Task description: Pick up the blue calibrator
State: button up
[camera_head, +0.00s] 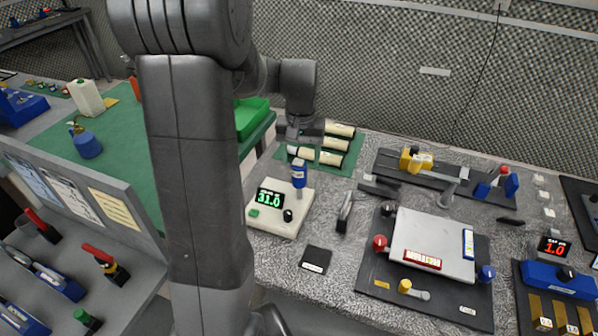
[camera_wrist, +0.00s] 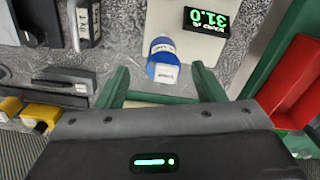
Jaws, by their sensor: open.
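The blue calibrator (camera_head: 299,175) is a small upright blue cylinder with a white label. It stands at the back edge of a white instrument (camera_head: 276,225) with a green 31.0 display; its exact footing is unclear. In the wrist view, the calibrator (camera_wrist: 160,49) appears just beyond my fingertips, roughly centred between them. My gripper (camera_wrist: 160,79) has two green fingers spread apart with nothing between them. In the head view, my gripper (camera_head: 298,143) is above and behind the calibrator, and its fingers are hard to make out.
Cream cylinders (camera_head: 334,143) lie on a green mat behind the calibrator. A dark handheld tool (camera_head: 345,211) lies to the right, with a black pad (camera_head: 315,260) in front. A grey plate fixture (camera_head: 433,245) stands farther right. In the wrist view, a red bin (camera_wrist: 292,88) is at right.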

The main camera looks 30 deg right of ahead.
aim_at(299, 174)
jog(key=shift+w+f+p, duration=0.2)
jog(key=shift+f+p, duration=0.55)
jog(key=shift+f, duration=2.25)
jog(key=c, duration=1.1)
